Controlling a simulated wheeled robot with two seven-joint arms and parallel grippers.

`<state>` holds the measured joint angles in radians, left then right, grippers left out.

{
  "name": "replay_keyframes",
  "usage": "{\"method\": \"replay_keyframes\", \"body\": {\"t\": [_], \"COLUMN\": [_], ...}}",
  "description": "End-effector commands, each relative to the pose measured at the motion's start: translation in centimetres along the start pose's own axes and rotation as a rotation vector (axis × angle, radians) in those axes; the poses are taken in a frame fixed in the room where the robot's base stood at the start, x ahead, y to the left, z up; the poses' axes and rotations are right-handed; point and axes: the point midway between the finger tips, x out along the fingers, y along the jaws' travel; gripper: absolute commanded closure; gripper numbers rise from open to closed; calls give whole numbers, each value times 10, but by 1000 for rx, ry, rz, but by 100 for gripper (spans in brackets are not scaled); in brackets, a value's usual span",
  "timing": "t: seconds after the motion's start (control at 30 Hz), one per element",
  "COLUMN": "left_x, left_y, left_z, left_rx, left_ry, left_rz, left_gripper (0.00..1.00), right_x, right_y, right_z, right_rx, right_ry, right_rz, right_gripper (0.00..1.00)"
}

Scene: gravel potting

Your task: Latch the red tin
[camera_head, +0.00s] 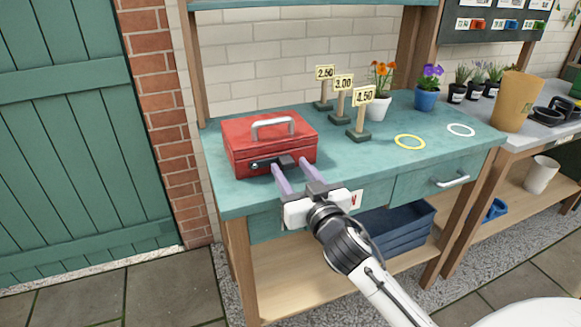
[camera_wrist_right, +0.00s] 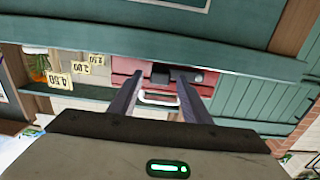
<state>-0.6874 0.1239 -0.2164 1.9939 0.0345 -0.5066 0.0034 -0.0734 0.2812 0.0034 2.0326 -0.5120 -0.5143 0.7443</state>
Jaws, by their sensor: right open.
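The red tin (camera_head: 268,141) stands on the left part of the green bench top, its lid down and its silver handle (camera_head: 272,128) on top. A dark latch piece (camera_head: 286,162) sits on its front face. My right gripper (camera_head: 291,168) is open, its two purple-grey fingers pointing at the tin's front, close to the latch. In the right wrist view the tin (camera_wrist_right: 119,79) appears upside down beyond the fingers (camera_wrist_right: 155,82), and the dark latch (camera_wrist_right: 160,75) lies between the fingertips. I cannot tell whether a finger touches it. My left gripper is not in view.
Price signs (camera_head: 360,114) on stands are right of the tin. Orange flowers in a white pot (camera_head: 378,108) and purple flowers in a blue pot (camera_head: 426,99) stand behind. A yellow ring (camera_head: 410,142) and a white ring (camera_head: 460,130) lie on the clearer right part of the bench (camera_head: 352,163).

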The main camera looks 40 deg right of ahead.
Motion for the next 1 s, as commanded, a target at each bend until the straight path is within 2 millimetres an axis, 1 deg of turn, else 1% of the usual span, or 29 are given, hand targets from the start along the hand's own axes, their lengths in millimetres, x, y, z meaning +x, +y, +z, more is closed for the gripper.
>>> {"method": "replay_keyframes", "body": {"t": [0.03, 0.13, 0.43, 0.57, 0.6, 0.7, 1.0], "left_x": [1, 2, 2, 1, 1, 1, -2], "left_y": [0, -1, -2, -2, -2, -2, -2], "left_z": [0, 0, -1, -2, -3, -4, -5], "left_rx": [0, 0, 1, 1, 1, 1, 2], "left_ry": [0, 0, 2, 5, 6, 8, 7], "left_rz": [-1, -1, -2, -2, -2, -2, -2], "left_gripper": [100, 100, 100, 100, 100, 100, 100], "right_x": [6, 11, 13, 13, 13, 13, 16], "right_y": [0, 0, 0, 0, 0, 0, -2], "right_z": [-1, 0, 0, 0, 0, 0, -2], "right_rx": [-1, 1, 1, 1, 1, 0, -15], "right_ry": [1, 0, -1, -1, -1, -1, -1], "right_rz": [0, 0, 0, 0, 0, 0, -3], "right_gripper": [56, 56, 56, 78, 85, 100, 100]}}
